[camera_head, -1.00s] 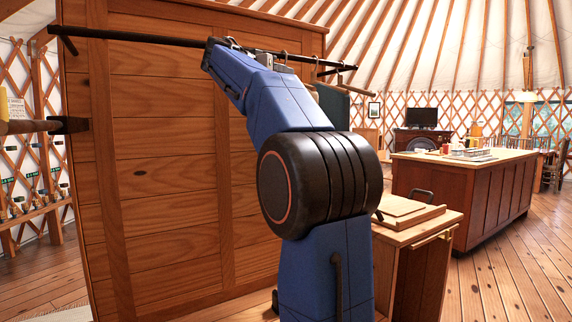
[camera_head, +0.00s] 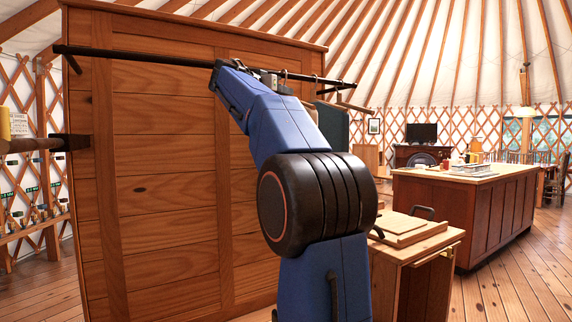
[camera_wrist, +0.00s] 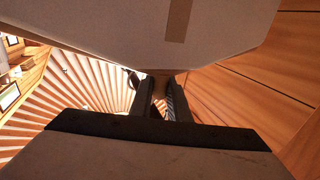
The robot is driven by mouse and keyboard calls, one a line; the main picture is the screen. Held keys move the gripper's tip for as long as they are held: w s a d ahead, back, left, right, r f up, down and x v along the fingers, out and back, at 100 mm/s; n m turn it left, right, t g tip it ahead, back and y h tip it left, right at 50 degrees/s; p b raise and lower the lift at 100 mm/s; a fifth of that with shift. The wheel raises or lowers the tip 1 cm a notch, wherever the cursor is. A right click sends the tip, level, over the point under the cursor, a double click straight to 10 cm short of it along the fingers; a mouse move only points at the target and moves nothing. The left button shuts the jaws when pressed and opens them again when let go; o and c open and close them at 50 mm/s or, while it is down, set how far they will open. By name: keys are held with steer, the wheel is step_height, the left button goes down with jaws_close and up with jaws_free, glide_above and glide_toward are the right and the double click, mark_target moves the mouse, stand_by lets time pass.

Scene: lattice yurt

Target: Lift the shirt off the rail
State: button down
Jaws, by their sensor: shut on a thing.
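The black rail (camera_head: 140,54) runs across the front of a tall wooden wardrobe in the head view. My arm reaches up to it, and its end hides my gripper there. In the wrist view, my gripper (camera_wrist: 161,84) is shut on a narrow brownish piece, which looks like the neck of the shirt's hanger. The shirt (camera_wrist: 120,38) fills the top of that view as a pale grey-beige shape with a tan strip, narrowing towards my fingers. In the head view my arm hides the shirt. I cannot tell whether its hook still touches the rail.
A dark green garment (camera_head: 334,122) hangs near the rail's right end, with hangers close by. A wooden cabinet (camera_head: 416,262) with a board on top stands right of my arm. A large island (camera_head: 480,215) is farther right. Open floor lies between them.

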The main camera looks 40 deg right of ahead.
steer(key=shift+r, duration=1.35)
steer(key=shift+s+a, duration=0.25)
steer(key=shift+s, duration=0.7)
steer(key=shift+s+a, duration=0.25)
steer(key=shift+s, duration=0.65)
steer(key=shift+s+a+r, duration=0.1)
steer(key=shift+s+r, duration=0.05)
steer(key=shift+s, duration=0.55)
steer(key=shift+s+a+f, duration=0.15)
steer(key=shift+s+f, duration=0.05)
steer(key=shift+s, duration=0.25)
steer(key=shift+s+a, duration=0.3)
steer(key=shift+s, duration=0.95)
steer(key=shift+s+a, duration=0.3)
steer(key=shift+s, duration=0.95)
steer(key=shift+s+a, duration=0.3)
steer(key=shift+s, duration=1.05)
